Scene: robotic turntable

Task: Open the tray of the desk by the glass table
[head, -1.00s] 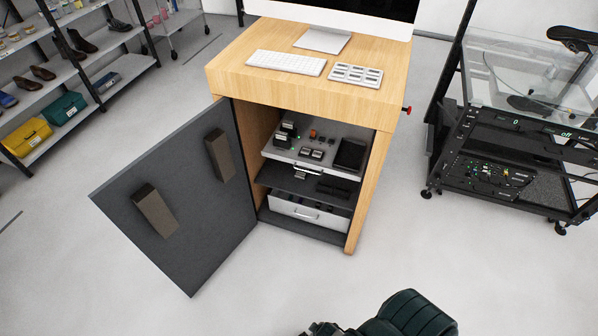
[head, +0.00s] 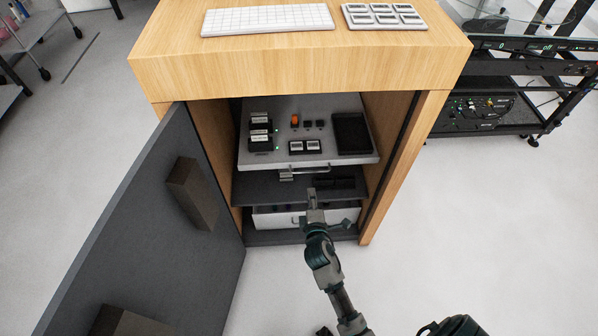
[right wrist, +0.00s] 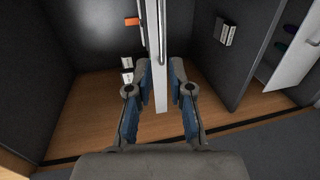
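The desk (head: 300,72) has a wooden top and an open cabinet below. Its upper grey tray (head: 270,163) carries small electronic parts and has a metal handle (head: 300,174) on its front. My right gripper (head: 312,193) is in front of the cabinet, just below and close to the handle. In the right wrist view the right gripper (right wrist: 161,72) has its fingers apart, on either side of the pale tray front (right wrist: 159,90) and the handle bar (right wrist: 164,30). I cannot tell whether they touch it. My left gripper is not in view.
The dark cabinet door (head: 150,240) stands open at the left. A lower white drawer (head: 280,218) sits under a dark shelf. A keyboard (head: 268,19) and a keypad (head: 384,16) lie on top. A black rack (head: 485,115) stands at the right.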

